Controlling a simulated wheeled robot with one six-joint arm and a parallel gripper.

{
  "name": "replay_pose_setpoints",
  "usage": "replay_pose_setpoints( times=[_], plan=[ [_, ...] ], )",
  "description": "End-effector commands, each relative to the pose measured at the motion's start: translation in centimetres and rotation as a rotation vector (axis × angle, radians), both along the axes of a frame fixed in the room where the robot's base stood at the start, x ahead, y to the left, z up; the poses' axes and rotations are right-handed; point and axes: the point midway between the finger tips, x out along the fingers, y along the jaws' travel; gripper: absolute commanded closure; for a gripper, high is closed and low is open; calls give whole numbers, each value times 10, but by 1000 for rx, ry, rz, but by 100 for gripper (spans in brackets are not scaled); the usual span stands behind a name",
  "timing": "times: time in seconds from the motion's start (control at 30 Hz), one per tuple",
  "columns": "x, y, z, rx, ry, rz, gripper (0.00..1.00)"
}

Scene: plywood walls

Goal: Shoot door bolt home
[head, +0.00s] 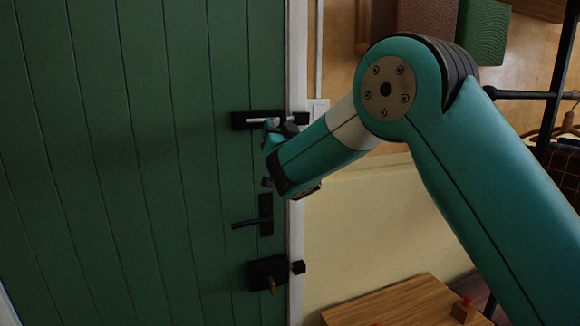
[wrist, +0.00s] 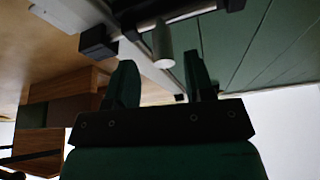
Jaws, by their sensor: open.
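The door bolt (head: 255,120) is a black plate with a silver rod, mounted level on the green door (head: 150,160) near its right edge. A black keeper (head: 300,118) sits to its right on the white frame; it also shows in the wrist view (wrist: 97,42). My gripper (head: 279,127) is at the bolt, partly covering it. In the wrist view my gripper (wrist: 162,82) is open, and the bolt's pale round knob (wrist: 163,46) appears between and just beyond the two fingertips. I cannot tell whether the fingers touch it, or whether the rod enters the keeper.
Below the bolt are a black lever handle (head: 255,222) and a black lock box (head: 267,273) with a brass-coloured key. A wooden table (head: 390,305) stands at the lower right. A black rack (head: 540,95) with hangers is at the far right.

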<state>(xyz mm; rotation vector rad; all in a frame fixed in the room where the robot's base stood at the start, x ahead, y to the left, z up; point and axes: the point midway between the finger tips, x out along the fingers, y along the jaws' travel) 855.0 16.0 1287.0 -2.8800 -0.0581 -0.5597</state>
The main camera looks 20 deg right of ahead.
Motion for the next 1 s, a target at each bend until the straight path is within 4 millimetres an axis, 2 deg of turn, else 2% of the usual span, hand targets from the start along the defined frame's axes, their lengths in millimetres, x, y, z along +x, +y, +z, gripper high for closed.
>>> replay_pose_setpoints(
  times=[0.03,0.3,0.5,0.7,1.0],
  plan=[
    [-12,1,-14,-1,-1,3,52],
    [-68,1,-36,-1,-3,2,52],
    [-102,0,-48,0,-2,2,52],
    [-121,0,-52,1,-1,0,52],
    [-125,-1,-50,0,-1,-1,52]
  ],
)
